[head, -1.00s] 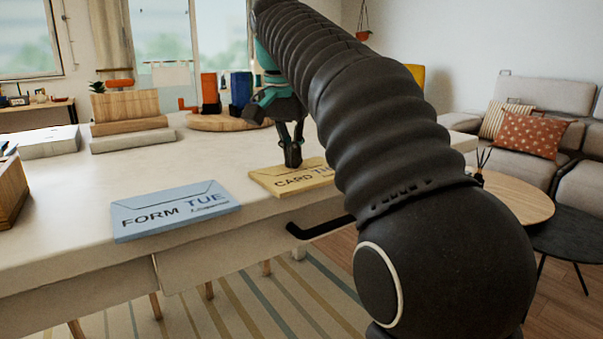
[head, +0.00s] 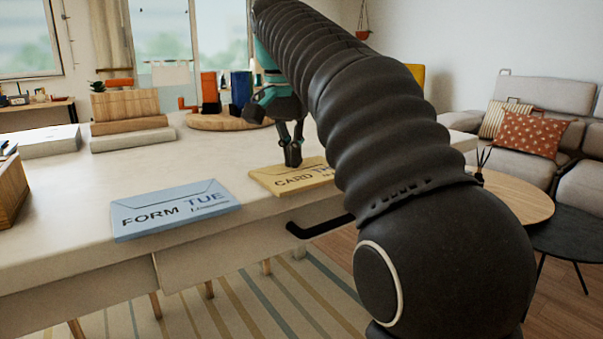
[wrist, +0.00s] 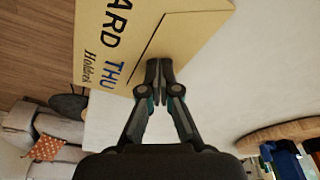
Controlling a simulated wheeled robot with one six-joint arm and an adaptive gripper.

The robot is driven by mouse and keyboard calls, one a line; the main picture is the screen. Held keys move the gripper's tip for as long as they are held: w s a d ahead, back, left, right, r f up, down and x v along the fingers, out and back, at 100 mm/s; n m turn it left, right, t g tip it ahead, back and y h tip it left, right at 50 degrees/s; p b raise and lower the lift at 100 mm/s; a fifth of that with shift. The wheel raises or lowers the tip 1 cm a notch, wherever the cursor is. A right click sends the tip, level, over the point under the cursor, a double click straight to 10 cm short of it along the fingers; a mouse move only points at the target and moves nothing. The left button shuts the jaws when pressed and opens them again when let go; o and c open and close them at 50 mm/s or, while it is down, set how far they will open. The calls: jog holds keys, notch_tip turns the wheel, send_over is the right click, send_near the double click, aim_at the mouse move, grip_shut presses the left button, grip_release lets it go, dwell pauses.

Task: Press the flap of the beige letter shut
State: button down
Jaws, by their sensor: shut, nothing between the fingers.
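The beige letter (head: 290,178), marked CARD THU, lies flat near the front edge of the white table, partly hidden behind my arm in the head view. In the wrist view the letter (wrist: 120,50) shows a dark flap line running across it. I cannot tell whether the tips touch the paper.
A blue letter (head: 175,208), marked FORM TUE, lies to the left on the table (head: 60,205). A round wooden board (head: 228,122) and wooden blocks (head: 128,105) stand further back. A black handle (head: 318,226) sticks out below the table's front edge.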

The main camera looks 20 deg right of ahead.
jog(key=shift+w+d+p+v, duration=0.1)
jog(key=shift+w+p+v, duration=0.05)
jog(key=shift+p+v, duration=0.7)
jog(key=shift+w+d+p+v, duration=0.1)
jog(key=shift+d+p+v, duration=0.05)
jog(key=shift+p+v, duration=0.7)
jog(key=shift+w+d+p+v, duration=0.1)
jog(key=shift+w+p+v, duration=0.05)
jog(key=shift+p+v, duration=0.7)
jog(key=shift+w+d+v, duration=0.1)
jog(key=shift+v, duration=0.65)
jog(key=shift+w+d+v, duration=0.1)
jog(key=shift+w+v, duration=0.05)
jog(key=shift+v, duration=0.55)
